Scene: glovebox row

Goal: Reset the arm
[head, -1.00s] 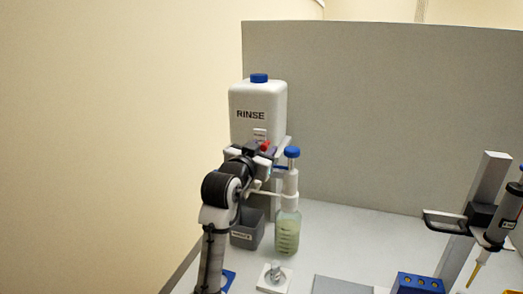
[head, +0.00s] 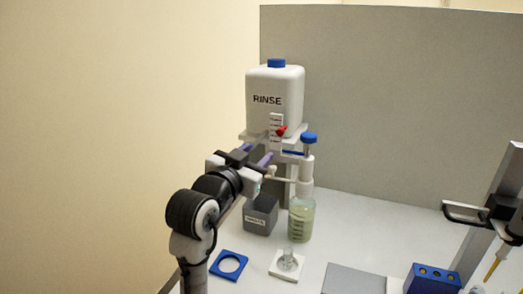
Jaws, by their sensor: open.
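My gripper (head: 257,161) is at the end of my arm, which rises from the lower left of the head view. Its two purple-tipped fingers are apart with nothing seen between them. They point toward the stand under the white RINSE container (head: 282,82), near its red tap (head: 281,131). From this angle I cannot tell how far the fingers are from the tap, but no contact is seen. Part of the stand is hidden behind the gripper.
A grey waste bin (head: 262,214) and a blue-capped bottle of pale green liquid (head: 301,222) stand below. A blue ring plate (head: 229,264), a small glass piece on a white base (head: 287,262), a blue block (head: 433,279) and a pipette stand (head: 488,205) are on the bench.

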